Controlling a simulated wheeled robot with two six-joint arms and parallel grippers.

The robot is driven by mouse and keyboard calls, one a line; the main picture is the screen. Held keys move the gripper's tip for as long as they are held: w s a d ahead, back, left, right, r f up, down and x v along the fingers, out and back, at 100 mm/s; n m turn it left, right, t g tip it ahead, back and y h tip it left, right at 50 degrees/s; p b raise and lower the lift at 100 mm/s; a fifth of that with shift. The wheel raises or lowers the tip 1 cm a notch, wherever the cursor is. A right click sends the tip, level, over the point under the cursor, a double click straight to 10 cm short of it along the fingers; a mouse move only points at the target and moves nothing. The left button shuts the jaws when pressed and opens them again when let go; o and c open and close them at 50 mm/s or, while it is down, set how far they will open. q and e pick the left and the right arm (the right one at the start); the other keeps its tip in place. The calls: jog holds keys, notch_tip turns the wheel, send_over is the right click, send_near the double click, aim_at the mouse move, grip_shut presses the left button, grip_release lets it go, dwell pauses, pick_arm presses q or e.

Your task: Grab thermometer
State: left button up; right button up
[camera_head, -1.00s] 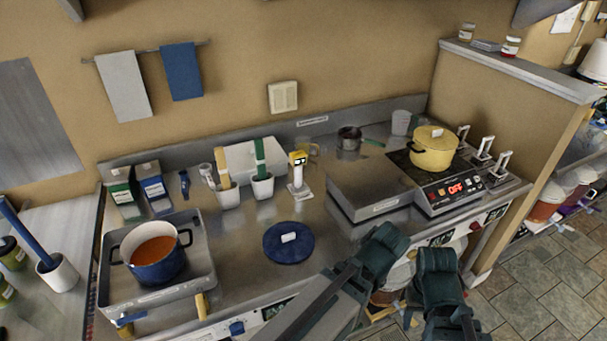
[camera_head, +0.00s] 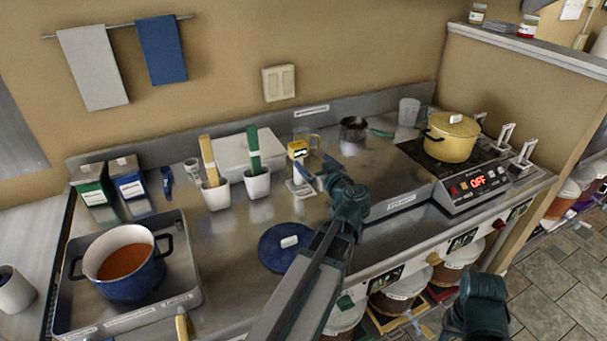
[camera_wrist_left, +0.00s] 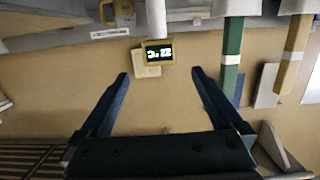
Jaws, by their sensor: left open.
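A small device with a yellow head (camera_head: 298,150) and a white stand is on the steel counter, and I take it to be the thermometer. In the left wrist view its yellow-framed lit display (camera_wrist_left: 158,53) shows between and beyond my fingertips. My left gripper (camera_head: 316,172) is open, its two blue fingers just right of the device in the head view. In the wrist view the open jaws (camera_wrist_left: 160,80) are empty, and I see no contact. Of my right arm only a dark part shows at the bottom right; its fingers are not in view.
Two white cups (camera_head: 257,183) with green- and tan-handled tools stand left of the device. A blue lid (camera_head: 283,262) lies in front. A blue pot (camera_head: 130,280) sits in a tray at left. A yellow pot (camera_head: 452,145) stands on the hotplate at right.

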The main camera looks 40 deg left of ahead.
aim_at(300, 151)
pick_arm(q)
jog(key=b+x, duration=0.1)
jog(key=x, duration=0.6)
jog(key=shift+w+a+f, duration=0.1)
jog(key=shift+w+a, duration=0.15)
jog(key=shift+a, duration=0.05)
jog(key=shift+b+x, duration=0.5)
jog(key=shift+x, duration=2.15)
jog(key=shift+d+f, duration=0.1)
jog(key=shift+f, duration=0.05)
grip_shut()
